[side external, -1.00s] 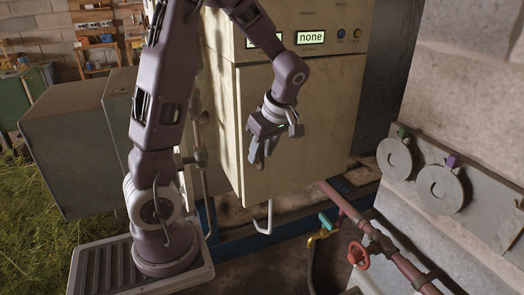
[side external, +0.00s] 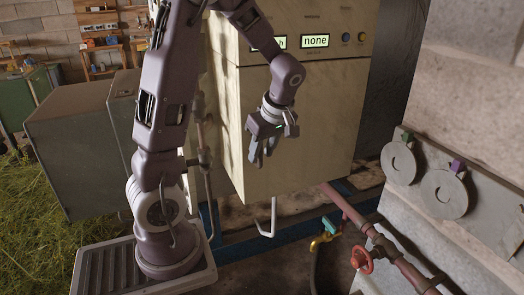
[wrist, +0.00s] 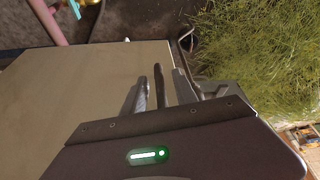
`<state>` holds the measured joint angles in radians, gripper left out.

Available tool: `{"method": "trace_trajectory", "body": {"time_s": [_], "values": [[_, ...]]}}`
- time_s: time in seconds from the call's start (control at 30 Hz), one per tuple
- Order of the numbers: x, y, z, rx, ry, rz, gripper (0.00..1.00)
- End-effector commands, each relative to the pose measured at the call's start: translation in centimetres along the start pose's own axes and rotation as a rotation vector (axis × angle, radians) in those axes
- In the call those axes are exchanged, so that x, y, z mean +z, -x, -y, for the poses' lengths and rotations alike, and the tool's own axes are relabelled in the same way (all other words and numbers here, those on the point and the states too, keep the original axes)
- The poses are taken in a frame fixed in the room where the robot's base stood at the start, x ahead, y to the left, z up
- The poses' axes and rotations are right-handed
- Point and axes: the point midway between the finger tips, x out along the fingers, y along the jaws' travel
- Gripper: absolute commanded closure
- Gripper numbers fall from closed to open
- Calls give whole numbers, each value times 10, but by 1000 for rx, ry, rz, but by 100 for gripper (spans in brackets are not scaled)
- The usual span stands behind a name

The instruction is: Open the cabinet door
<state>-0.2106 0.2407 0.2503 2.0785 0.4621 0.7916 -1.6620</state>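The cream cabinet (side external: 325,110) stands in the middle of the side view with its front door shut. In the wrist view, a pale flat surface of it (wrist: 60,95) fills the left. My gripper (side external: 260,153) is close in front of the door, near its left edge, with fingers pointing down. In the wrist view the fingers (wrist: 158,92) stand apart. A thin dark bar (wrist: 159,84) shows between them; it may be a door handle, but I cannot tell whether the fingers touch it.
A white hooked pipe (side external: 272,218) hangs below the cabinet. Pink pipework with a red valve wheel (side external: 362,260) and a teal-handled tap (side external: 329,225) lie at the lower right. A grey box (side external: 75,150) stands left, behind my arm. Grass (wrist: 260,60) is to the right in the wrist view.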

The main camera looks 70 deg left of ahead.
Motion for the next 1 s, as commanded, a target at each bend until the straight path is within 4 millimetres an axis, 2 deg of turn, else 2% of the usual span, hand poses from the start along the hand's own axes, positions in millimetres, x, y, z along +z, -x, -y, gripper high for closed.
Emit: {"method": "trace_trajectory", "body": {"time_s": [0.13,0.3,1.0], "values": [[0,0,0,0,0,0,66],[0,0,0,0,1,0,99],[0,0,1,-3,1,0,100]]}}
